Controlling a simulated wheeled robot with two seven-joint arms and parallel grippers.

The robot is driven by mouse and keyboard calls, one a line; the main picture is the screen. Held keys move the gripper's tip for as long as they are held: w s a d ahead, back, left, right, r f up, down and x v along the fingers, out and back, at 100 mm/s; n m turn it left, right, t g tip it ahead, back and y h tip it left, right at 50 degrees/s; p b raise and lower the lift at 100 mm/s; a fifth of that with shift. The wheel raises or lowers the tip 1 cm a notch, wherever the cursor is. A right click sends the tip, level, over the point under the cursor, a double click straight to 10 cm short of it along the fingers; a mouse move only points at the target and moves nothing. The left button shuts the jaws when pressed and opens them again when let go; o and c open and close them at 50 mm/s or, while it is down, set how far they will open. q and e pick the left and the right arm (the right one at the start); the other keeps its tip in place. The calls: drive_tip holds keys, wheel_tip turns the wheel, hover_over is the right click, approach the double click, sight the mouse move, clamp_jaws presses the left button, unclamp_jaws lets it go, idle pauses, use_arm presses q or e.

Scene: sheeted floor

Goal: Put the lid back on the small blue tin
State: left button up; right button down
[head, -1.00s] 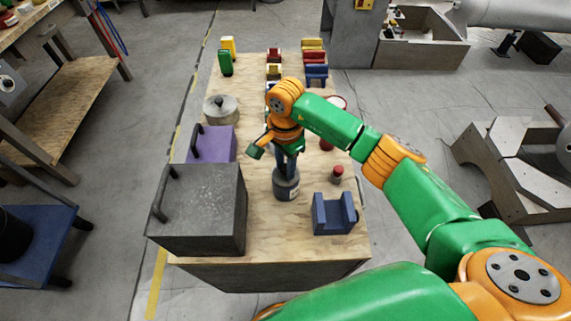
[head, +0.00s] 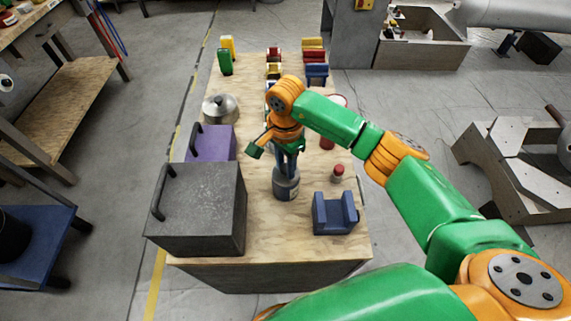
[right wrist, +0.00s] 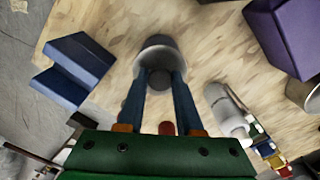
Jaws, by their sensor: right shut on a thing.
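My right gripper (head: 288,160) points down over the wooden bench, above a blue-grey round tin (head: 287,190). In the right wrist view, its two blue fingers (right wrist: 160,82) are closed on the dark round knob of a grey lid (right wrist: 160,48). The lid sits at or just above the tin's top; I cannot tell whether it touches or is fully seated. The fingers and hand hide part of it. My left gripper is not in view.
A dark grey box (head: 205,215) and a purple box (head: 218,145) stand left of the tin. A blue U-shaped block (head: 335,218) is at right front, with a small red-topped object (head: 337,172) behind it. A lidded metal pot (head: 220,108) stands further back.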

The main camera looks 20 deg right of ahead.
idle(0.7)
drive_tip(key=shift+c, duration=2.4)
unclamp_jaws()
drive_tip(key=shift+o, duration=0.2)
drive_tip(key=o, duration=0.4)
drive_tip(key=shift+o, duration=0.2)
drive_tip(key=shift+r+p, duration=2.2)
drive_tip(key=shift+r, duration=1.35)
clamp_jaws()
drive_tip(key=shift+f, duration=0.2)
